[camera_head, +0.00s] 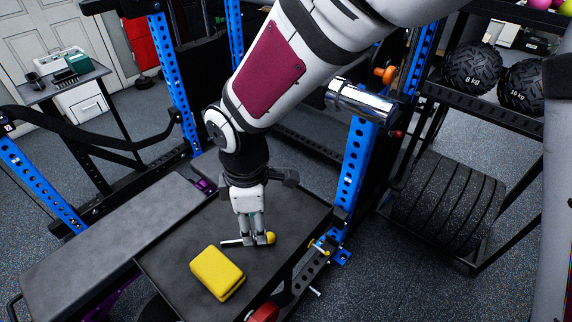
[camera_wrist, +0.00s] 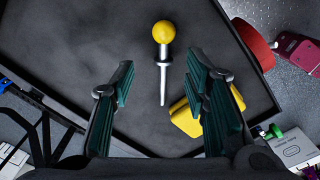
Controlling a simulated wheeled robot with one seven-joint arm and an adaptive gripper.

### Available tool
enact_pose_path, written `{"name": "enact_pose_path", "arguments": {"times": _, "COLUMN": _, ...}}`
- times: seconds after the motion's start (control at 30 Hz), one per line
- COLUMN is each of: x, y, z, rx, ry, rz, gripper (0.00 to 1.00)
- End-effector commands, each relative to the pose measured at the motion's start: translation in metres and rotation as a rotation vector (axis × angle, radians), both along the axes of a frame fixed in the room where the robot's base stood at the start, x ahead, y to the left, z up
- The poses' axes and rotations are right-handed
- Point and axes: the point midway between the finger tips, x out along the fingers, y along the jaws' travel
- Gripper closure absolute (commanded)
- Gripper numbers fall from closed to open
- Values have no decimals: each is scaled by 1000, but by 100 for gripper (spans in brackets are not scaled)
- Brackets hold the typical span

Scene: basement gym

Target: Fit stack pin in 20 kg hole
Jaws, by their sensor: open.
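The stack pin (camera_head: 271,238) has a yellow ball knob and a thin silver shaft. It lies on a dark tray-like table top (camera_head: 180,245), its shaft pointing left in the head view. In the wrist view the pin (camera_wrist: 163,60) lies with its knob at the top and its shaft reaching down between the finger lines. My gripper (camera_head: 251,238) points down over the pin, and its green-padded fingers (camera_wrist: 161,75) are spread on either side of the shaft, touching neither side visibly. I cannot make out the 20 kg hole in either view.
A yellow block (camera_head: 216,270) lies beside the pin; it shows in the wrist view (camera_wrist: 185,118) near the right finger. A grey bench (camera_head: 115,235) adjoins at left. A blue upright (camera_head: 352,175) stands right. A red round thing (camera_head: 264,312) sits at the table's front edge.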

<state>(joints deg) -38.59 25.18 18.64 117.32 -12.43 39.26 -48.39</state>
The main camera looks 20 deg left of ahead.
Motion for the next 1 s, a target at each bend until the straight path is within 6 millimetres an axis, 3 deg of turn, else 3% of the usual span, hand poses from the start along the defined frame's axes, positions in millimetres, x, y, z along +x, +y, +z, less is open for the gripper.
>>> {"name": "enact_pose_path", "arguments": {"times": 0.3, "x": -3, "y": -4, "z": -41, "rx": -2, "ry": 2, "rz": 0, "gripper": 58}}
{"name": "enact_pose_path", "arguments": {"times": 0.57, "x": -3, "y": -4, "z": -44, "rx": 0, "ry": 1, "rz": 0, "gripper": 58}}
{"name": "enact_pose_path", "arguments": {"times": 0.77, "x": -2, "y": -4, "z": -43, "rx": 0, "ry": 1, "rz": 0, "gripper": 99}}
{"name": "enact_pose_path", "arguments": {"times": 1.0, "x": -2, "y": -3, "z": -43, "rx": 0, "ry": 1, "rz": 0, "gripper": 100}}
